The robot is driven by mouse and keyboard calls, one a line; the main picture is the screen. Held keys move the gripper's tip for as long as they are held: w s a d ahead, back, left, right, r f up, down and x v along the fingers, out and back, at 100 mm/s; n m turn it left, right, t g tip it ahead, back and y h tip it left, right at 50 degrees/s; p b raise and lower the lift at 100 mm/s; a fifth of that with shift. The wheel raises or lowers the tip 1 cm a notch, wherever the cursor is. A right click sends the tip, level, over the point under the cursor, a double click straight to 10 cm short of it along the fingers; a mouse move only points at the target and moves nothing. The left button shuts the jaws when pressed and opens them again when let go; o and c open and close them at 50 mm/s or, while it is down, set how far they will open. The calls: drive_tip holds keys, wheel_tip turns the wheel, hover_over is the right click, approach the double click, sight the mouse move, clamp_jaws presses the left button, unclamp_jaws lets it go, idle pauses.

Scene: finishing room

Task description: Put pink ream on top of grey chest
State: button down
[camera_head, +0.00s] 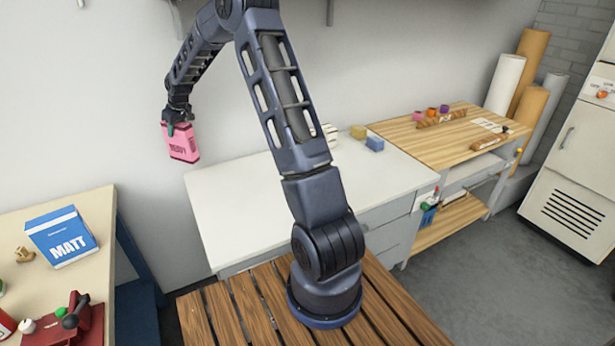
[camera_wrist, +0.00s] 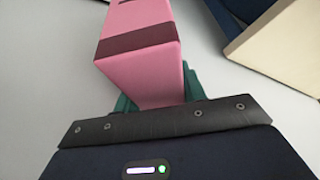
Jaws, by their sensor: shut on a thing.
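The pink ream (camera_head: 183,146) is a small pink block with a dark red band and lettering. My gripper (camera_head: 179,127) is shut on it and holds it in the air, left of a white-topped bench. The wrist view shows the ream (camera_wrist: 143,72) between my green fingertips (camera_wrist: 158,97). The grey chest appears to be this white-topped unit with grey drawers (camera_head: 385,235), in the middle of the head view. Its pale top (camera_head: 235,205) is mostly clear; my arm hides part of it.
A yellow block (camera_head: 358,131) and a blue block (camera_head: 375,143) stand at the bench top's back right. A wooden-topped bench (camera_head: 405,130) adjoins on the right. On the left, a cream table (camera_head: 95,205) holds a blue MATT box (camera_head: 62,237) and a red tool (camera_head: 80,322).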

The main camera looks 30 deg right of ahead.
drive_tip(key=s+d+f+m+h, duration=0.1)
drive_tip(key=d+m, duration=0.1)
drive_tip(key=d, duration=0.7)
drive_tip(key=s+d+m+t+h, duration=0.1)
drive_tip(key=s+d+m, duration=0.15)
drive_tip(key=d, duration=0.65)
drive_tip(key=s+d+f+m+h, duration=0.1)
drive_tip(key=d+m, duration=0.2)
drive_tip(key=d, duration=0.5)
wheel_tip(320, 180, down, 8)
drive_tip(key=shift+d+r, duration=0.15)
drive_tip(key=shift+d, duration=0.05)
drive_tip(key=c, duration=0.8)
unclamp_jaws()
